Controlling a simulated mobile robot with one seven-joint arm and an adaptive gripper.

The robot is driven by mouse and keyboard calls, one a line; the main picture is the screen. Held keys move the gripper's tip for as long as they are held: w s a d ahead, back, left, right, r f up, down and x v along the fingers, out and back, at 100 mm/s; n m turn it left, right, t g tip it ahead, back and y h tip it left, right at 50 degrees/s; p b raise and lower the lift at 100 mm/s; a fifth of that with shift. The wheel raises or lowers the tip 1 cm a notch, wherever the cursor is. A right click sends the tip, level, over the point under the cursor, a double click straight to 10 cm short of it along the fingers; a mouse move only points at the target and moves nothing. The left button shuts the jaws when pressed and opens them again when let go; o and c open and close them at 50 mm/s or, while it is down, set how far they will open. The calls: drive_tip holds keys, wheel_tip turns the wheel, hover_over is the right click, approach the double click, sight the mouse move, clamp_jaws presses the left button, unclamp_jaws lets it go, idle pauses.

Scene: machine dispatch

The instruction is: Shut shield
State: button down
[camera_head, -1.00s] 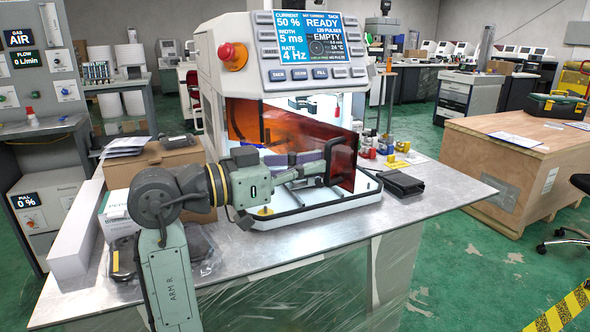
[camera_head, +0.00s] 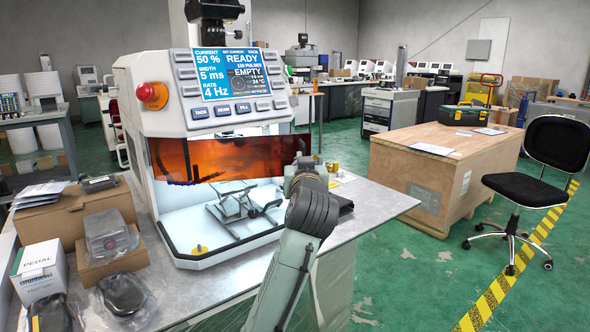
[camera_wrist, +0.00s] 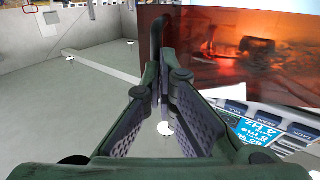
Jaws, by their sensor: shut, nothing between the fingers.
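The shield (camera_head: 235,158) is a see-through orange panel on the machine's front. It spans the upper part of the opening, and its right end reaches past the machine's edge. I cannot tell whether it is fully flush. In the wrist view the shield (camera_wrist: 245,50) fills the upper right, with a dark curved handle (camera_wrist: 157,36) by its left edge. My gripper (camera_wrist: 165,72) is shut and empty, its fingertips close to the handle; contact is unclear. In the head view my arm stands at the shield's right end and the fingers are hidden.
A stage (camera_head: 240,200) stands inside the lit chamber below the shield. Boxes and wrapped items crowd the bench's left side. A black folded item (camera_head: 340,205) lies right of the machine.

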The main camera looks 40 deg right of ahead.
sight(296, 151)
drive_tip(key=w+d+n+y, duration=0.1)
drive_tip(key=w, duration=0.2)
drive_tip(key=w+d+n+t+y+p, duration=0.1)
drive_tip(key=w+y, duration=0.1)
drive_tip(key=w, duration=0.1)
drive_tip(key=w+d+n+t+y, duration=0.1)
drive_tip(key=w+d+y, duration=0.1)
drive_tip(key=w, duration=0.1)
drive_tip(key=shift+d+n, duration=0.1)
drive_tip(key=shift+n, duration=0.2)
drive_tip(key=shift+p+x, duration=0.35)
drive_tip(key=shift+x, duration=0.55)
drive_tip(key=shift+r, duration=0.15)
drive_tip(key=shift+w, duration=0.1)
